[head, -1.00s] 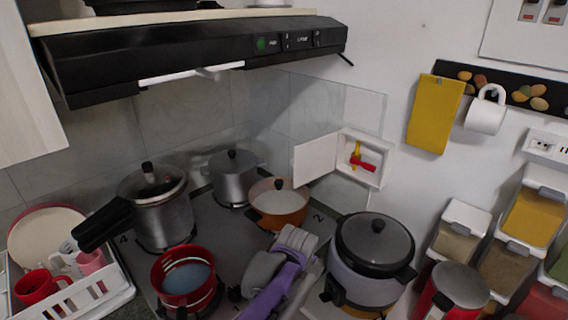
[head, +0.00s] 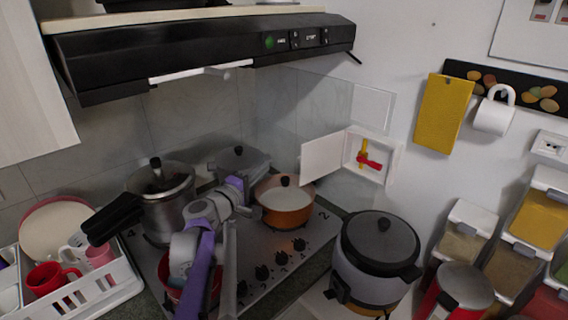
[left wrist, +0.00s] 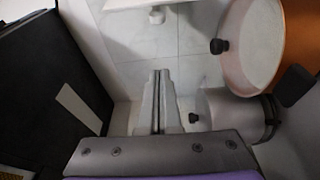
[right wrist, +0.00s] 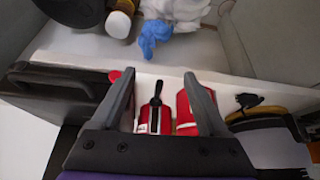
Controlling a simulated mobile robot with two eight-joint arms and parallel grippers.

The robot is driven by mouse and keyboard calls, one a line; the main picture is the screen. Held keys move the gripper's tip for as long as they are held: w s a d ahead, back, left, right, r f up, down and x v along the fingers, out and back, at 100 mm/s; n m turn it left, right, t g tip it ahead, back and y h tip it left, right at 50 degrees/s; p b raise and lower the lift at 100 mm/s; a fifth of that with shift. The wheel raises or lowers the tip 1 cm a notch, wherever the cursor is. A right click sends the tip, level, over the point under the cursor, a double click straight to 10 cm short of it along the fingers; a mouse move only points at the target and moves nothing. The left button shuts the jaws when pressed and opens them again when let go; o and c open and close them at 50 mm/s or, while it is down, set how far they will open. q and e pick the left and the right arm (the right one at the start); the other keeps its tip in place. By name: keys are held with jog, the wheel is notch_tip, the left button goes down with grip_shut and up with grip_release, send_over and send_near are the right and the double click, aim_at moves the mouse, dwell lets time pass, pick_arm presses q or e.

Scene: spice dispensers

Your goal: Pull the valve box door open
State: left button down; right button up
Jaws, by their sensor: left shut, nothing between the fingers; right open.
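The white valve box (head: 378,172) is set in the wall right of the stove, with a red valve handle (head: 370,163) on a yellow pipe inside. Its white door (head: 322,158) stands swung out to the left, so the inside shows. My left gripper (head: 222,165) is over the back of the stove by the rear pot, apart from the door and left of it. Its fingers are shut and empty in the left wrist view (left wrist: 158,75). My right gripper (right wrist: 159,76) is open and empty in the right wrist view, out of the head view.
An orange pan (head: 285,203) stands below the door. Silver pots (head: 165,213) fill the back left of the stove. A rice cooker (head: 378,255) stands below the box. The black hood (head: 200,55) hangs above. Red containers (right wrist: 187,115) lie beyond my right fingers.

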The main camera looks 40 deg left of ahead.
aim_at(318, 155)
pick_arm(q)
jog(key=w+d+p, duration=0.1)
jog(key=w+d, duration=0.1)
jog(key=w, duration=0.7)
jog(key=shift+d, duration=0.15)
